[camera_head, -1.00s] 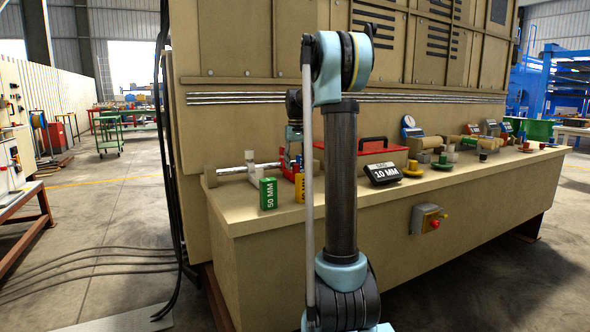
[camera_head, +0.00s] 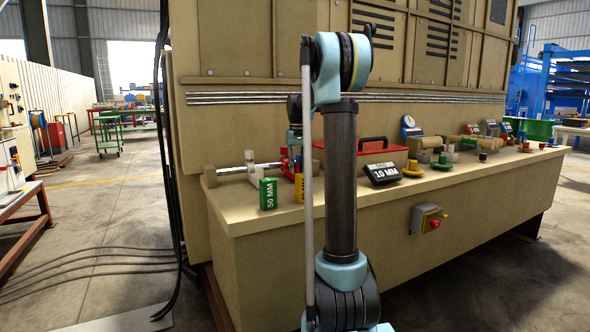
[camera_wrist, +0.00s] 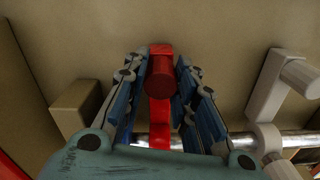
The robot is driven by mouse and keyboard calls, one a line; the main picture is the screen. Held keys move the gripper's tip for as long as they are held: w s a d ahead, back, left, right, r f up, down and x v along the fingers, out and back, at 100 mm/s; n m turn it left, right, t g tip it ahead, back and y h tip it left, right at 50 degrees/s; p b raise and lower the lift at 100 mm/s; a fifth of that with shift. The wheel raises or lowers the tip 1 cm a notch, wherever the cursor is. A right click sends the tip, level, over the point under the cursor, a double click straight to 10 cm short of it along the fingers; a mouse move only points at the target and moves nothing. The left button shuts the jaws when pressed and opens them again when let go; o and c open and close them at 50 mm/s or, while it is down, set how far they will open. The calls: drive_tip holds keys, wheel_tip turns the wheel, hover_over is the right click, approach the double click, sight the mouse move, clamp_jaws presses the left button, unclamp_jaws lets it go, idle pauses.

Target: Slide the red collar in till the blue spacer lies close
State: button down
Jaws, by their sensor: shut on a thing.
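The red collar (camera_wrist: 160,76) shows in the wrist view with its round knob between the two fingers of my gripper (camera_wrist: 158,64), which is shut on it. Its red body reaches down to the bright metal rod (camera_wrist: 235,141). In the head view the red collar (camera_head: 287,163) sits on the rod near its right visible part, partly hidden by my arm. A pale grey collar (camera_wrist: 270,137) stands on the same rod, apart from the red one; in the head view it is left of it (camera_head: 250,165). I cannot make out a blue spacer.
A green 50 MM block (camera_head: 268,194) and a yellow block (camera_head: 299,190) stand in front of the rod. A tan block (camera_wrist: 77,107) stands left of the fingers.

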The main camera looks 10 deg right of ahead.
drive_tip(key=d, duration=0.1)
drive_tip(key=w+d, duration=0.1)
drive_tip(key=d, duration=0.2)
drive_tip(key=shift+w+d, duration=0.3)
drive_tip(key=c, duration=1.3)
unclamp_jaws()
drive_tip(key=shift+r, duration=0.1)
wheel_tip(320, 180, up, 12)
